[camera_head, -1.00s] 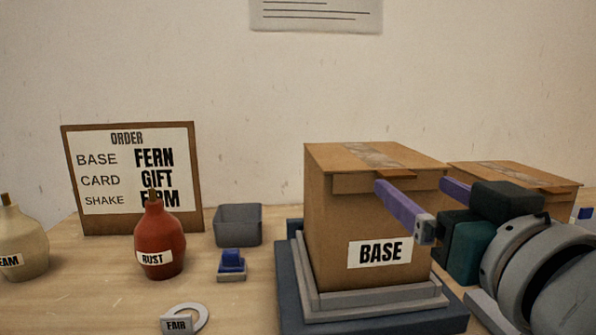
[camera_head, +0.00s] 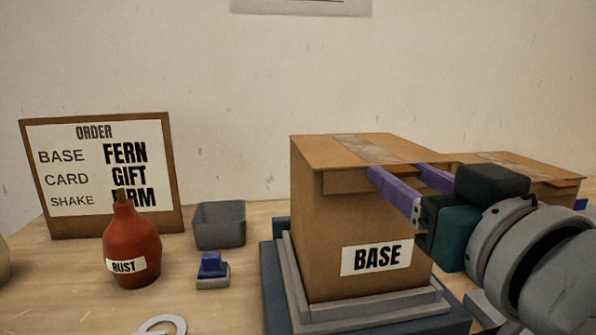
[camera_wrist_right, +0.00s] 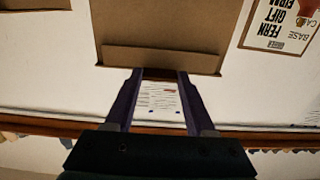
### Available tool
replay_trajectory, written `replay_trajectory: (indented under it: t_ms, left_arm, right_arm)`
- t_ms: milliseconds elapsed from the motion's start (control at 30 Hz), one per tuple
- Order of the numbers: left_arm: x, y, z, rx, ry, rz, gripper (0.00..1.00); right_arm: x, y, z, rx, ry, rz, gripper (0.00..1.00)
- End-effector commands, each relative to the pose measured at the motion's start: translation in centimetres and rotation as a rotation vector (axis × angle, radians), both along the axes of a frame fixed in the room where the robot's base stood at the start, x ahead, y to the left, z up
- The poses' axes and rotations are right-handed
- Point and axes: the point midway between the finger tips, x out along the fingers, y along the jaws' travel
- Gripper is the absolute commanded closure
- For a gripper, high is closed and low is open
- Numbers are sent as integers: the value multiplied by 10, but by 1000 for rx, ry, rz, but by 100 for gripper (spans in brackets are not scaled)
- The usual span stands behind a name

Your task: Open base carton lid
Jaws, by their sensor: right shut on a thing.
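The base carton (camera_head: 330,225) is a tall brown box with a white "BASE" label, and it stands upright on a grey tray. Its lid (camera_head: 325,150) lies flat and closed on top, with a strip of tape across it and a front flap hanging down. My right gripper (camera_head: 396,173) has its purple fingers at the lid's front edge, shut on the lid's small tab. In the right wrist view the tab (camera_wrist_right: 160,74) shows between the fingertips, below the flap (camera_wrist_right: 160,58). The fingers hide part of the tab in the head view. My left gripper is out of view.
A second taped carton (camera_head: 520,168) stands behind my right arm. To the left are a red "RUST" bottle (camera_head: 131,245), a grey bin (camera_head: 219,225), a small blue-topped block (camera_head: 212,270), a pale ring (camera_head: 165,326) and an order board (camera_head: 50,222).

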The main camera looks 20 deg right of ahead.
Motion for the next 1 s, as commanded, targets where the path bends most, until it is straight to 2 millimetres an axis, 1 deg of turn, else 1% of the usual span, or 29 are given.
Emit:
replay_trajectory:
  t_ms: [33,67,400,867,1000]
  left_arm:
    - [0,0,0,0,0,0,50]
    - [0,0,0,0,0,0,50]
    - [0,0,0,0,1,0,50]
    - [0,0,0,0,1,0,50]
    - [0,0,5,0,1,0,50]
  right_arm:
    - [0,0,0,0,0,0,58]
    - [0,0,0,0,0,0,61]
    - [0,0,0,0,0,0,99]
    - [0,0,0,1,1,0,100]
    - [0,0,3,3,7,0,100]
